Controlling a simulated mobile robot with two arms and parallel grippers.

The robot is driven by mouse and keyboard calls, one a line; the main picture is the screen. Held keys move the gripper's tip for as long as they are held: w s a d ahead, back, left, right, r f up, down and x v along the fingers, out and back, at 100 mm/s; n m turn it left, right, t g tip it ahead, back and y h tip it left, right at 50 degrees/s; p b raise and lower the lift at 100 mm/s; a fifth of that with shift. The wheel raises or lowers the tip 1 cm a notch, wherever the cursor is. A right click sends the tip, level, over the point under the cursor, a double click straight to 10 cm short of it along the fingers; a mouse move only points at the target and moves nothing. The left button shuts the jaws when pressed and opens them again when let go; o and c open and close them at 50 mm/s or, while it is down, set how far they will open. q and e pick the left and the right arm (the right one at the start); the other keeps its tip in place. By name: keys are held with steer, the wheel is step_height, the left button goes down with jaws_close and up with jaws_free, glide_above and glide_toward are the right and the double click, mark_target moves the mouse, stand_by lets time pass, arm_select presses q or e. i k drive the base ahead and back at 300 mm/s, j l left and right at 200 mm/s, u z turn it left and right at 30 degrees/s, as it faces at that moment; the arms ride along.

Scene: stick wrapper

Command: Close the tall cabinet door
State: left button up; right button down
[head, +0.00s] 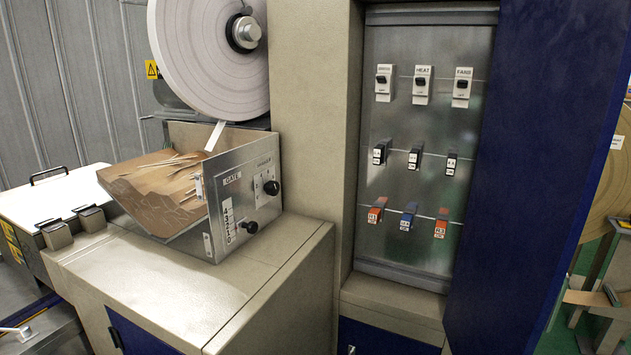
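The tall cabinet (312,110) is beige and stands in the middle of the head view. Its dark blue door (545,170) stands open on the right side. The inside is exposed: a metal back panel (425,120) with a row of labelled switches at the top, a row of black breakers in the middle and a row of red and blue ones at the bottom. The door's handle is not visible. Neither of my grippers shows in this view.
A beige machine body (190,275) with a metal tray (245,190) of brown sticks stands left of the cabinet, below a large white paper roll (205,55). A lower blue panel (380,338) sits under the cabinet opening. A brown roll (600,170) is behind the door, right.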

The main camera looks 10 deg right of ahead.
mark_target(561, 71)
steer(key=l, duration=0.6)
steer(key=i+l, duration=0.15)
steer(key=l, duration=1.1)
steer(key=i+z, duration=0.05)
